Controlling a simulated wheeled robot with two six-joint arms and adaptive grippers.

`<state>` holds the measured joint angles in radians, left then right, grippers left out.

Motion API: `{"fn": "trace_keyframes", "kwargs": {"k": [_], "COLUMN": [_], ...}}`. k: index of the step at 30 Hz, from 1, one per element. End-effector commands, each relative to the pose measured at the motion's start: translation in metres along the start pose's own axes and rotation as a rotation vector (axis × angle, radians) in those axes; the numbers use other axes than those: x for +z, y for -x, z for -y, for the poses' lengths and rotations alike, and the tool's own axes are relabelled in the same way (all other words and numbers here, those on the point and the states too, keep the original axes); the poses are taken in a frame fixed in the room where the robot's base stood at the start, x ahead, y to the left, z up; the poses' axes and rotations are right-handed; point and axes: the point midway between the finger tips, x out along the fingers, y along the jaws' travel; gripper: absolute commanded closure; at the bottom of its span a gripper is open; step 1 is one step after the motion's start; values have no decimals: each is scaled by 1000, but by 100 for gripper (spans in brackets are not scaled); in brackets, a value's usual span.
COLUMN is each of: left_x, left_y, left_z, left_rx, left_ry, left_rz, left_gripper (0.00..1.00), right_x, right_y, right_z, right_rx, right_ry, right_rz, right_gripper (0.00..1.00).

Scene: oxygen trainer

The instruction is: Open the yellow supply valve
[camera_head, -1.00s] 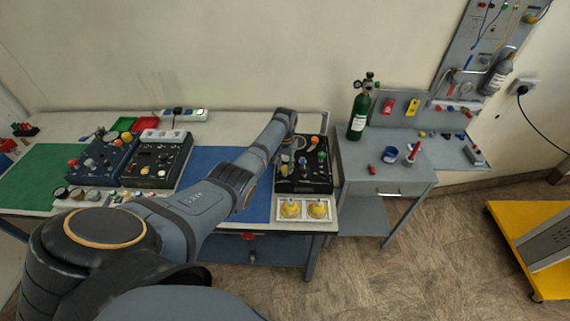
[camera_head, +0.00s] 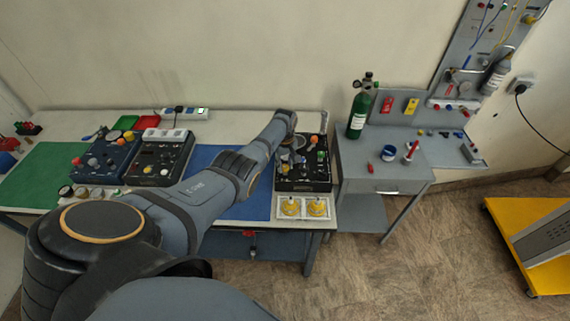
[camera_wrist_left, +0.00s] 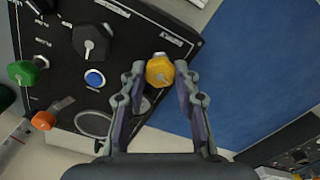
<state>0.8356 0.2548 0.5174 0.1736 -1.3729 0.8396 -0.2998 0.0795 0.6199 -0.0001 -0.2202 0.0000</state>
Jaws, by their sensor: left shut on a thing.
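The yellow supply valve (camera_wrist_left: 160,71) is a yellow knob near one edge of the black trainer panel, seen in the left wrist view. My left gripper (camera_wrist_left: 160,76) has its fingertips on both sides of the knob and is shut on it. In the head view, my left gripper (camera_head: 289,152) is over the black panel (camera_head: 304,185) at the right end of the table, and my wrist and fingers hide the valve there. My right gripper is in neither view.
Close to the valve are a blue button (camera_wrist_left: 95,78), a black knob (camera_wrist_left: 91,41), a green knob (camera_wrist_left: 23,72) and an orange knob (camera_wrist_left: 43,120). A blue mat (camera_wrist_left: 250,70) lies beside the panel. A green cylinder (camera_head: 359,115) stands on the grey side table.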

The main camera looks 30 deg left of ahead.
Motion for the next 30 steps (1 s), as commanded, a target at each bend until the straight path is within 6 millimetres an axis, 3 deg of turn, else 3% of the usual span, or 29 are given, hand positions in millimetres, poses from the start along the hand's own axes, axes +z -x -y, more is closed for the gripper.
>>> {"fn": "trace_keyframes", "kwargs": {"k": [18, 30], "left_x": [-1, -1], "left_y": [1, 1], "left_z": [0, 0], "left_rx": [1, 2], "left_ry": [556, 764], "left_rz": [-2, -2], "left_gripper": [100, 100], "right_x": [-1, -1], "right_y": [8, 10], "right_z": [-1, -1], "right_rx": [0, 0], "right_ry": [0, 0], "right_rz": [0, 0], "right_gripper": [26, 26]}}
